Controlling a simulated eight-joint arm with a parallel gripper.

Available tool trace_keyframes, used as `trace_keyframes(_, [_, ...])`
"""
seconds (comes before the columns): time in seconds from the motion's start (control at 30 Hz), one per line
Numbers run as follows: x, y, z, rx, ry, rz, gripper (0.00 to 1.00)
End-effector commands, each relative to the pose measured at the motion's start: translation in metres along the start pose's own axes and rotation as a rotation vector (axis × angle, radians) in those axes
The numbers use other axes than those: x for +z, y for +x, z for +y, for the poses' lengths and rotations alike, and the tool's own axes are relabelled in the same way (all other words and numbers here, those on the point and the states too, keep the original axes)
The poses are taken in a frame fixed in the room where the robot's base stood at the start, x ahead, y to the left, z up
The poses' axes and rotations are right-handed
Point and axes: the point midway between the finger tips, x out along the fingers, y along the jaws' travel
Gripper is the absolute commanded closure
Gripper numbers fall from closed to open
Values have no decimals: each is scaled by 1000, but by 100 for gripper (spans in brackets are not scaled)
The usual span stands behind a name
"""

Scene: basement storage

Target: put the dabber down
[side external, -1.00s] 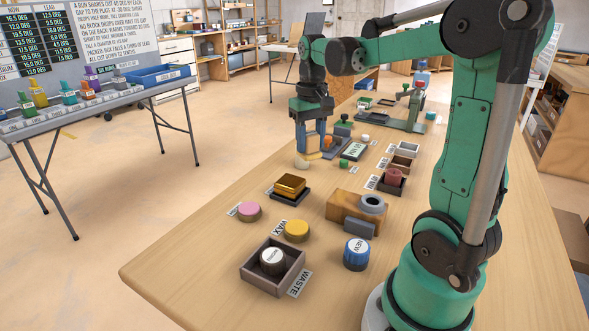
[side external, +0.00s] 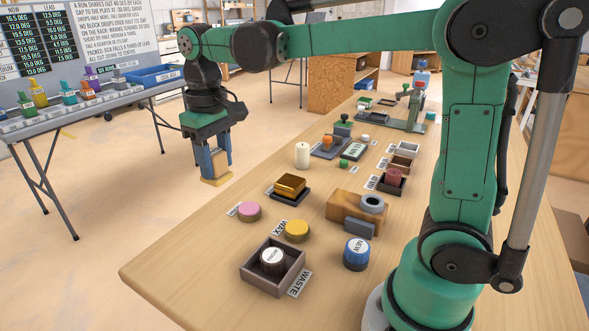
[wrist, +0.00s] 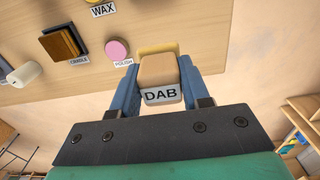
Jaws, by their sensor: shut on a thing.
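My gripper (side external: 215,165) is shut on the dabber (side external: 221,163), a tan wooden block with a yellow pad on its lower end. In the wrist view the dabber (wrist: 158,75) sits between the two blue fingers of my gripper (wrist: 160,82), with a "DAB" label facing the camera. In the side view it hangs near the table's (side external: 180,245) left edge; I cannot tell whether it is over the table or past the edge.
A cream candle-like cylinder (side external: 302,155) stands right of the dabber. A gold block on a dark cradle (side external: 290,187), a pink puck (side external: 249,211), a yellow puck (side external: 297,231) and a waste tray (side external: 246,271) sit nearer. The table's front left is bare.

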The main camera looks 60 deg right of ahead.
Motion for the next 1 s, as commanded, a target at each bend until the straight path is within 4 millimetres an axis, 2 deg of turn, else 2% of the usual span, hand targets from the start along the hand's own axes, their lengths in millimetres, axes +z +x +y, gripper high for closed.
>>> trace_keyframes(0.13, [-2, -2, 1, 0, 1, 0, 100])
trace_keyframes(0.37, [-23, -30, 8, 0, 1, 2, 100])
trace_keyframes(0.47, [-28, -32, 10, 0, 1, 2, 100])
trace_keyframes(0.57, [-29, -19, 11, 0, 1, 2, 100])
trace_keyframes(1.0, [-28, 90, 10, 0, 1, 2, 100])
